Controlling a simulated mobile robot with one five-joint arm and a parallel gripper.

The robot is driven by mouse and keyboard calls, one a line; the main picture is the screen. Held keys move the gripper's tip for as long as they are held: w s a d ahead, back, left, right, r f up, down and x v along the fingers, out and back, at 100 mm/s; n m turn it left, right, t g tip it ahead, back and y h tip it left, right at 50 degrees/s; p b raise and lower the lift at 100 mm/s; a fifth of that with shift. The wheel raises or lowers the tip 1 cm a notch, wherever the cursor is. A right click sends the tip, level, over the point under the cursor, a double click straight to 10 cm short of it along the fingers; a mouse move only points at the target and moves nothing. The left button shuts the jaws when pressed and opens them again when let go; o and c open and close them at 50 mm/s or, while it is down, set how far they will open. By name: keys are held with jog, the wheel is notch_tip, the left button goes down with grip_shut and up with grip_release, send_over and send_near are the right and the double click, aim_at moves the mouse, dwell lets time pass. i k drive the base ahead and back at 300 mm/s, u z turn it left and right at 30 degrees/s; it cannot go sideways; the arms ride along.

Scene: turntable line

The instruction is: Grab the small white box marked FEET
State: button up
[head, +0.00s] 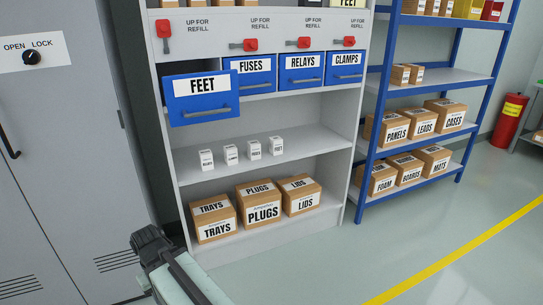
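Several small white boxes stand upright in a row on the middle shelf of the grey rack. Their labels are tiny; the rightmost white box (275,146) seems to read FEET, but I cannot be sure. The other white boxes (206,159) stand to its left, with small gaps between them. A blue drawer marked FEET (203,101) sticks out above them at the upper left; its inside is hidden. Part of my arm shows at the lower left, in front of the rack and well apart from the boxes. I cannot make out my gripper's fingers.
Blue drawers FUSES (249,76), RELAYS (302,71) and CLAMPS (346,67) sit flush. Brown cartons (263,203) fill the bottom shelf. A grey cabinet (60,160) stands left, a blue-framed rack (420,120) right. The floor (400,245) in front is clear.

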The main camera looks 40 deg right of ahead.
aim_at(276, 144)
jog(key=z, duration=0.15)
jog(key=i, duration=0.85)
jog(key=u, duration=0.2)
jog(key=k, duration=0.85)
jog(key=z, duration=0.2)
jog(key=i, duration=0.4)
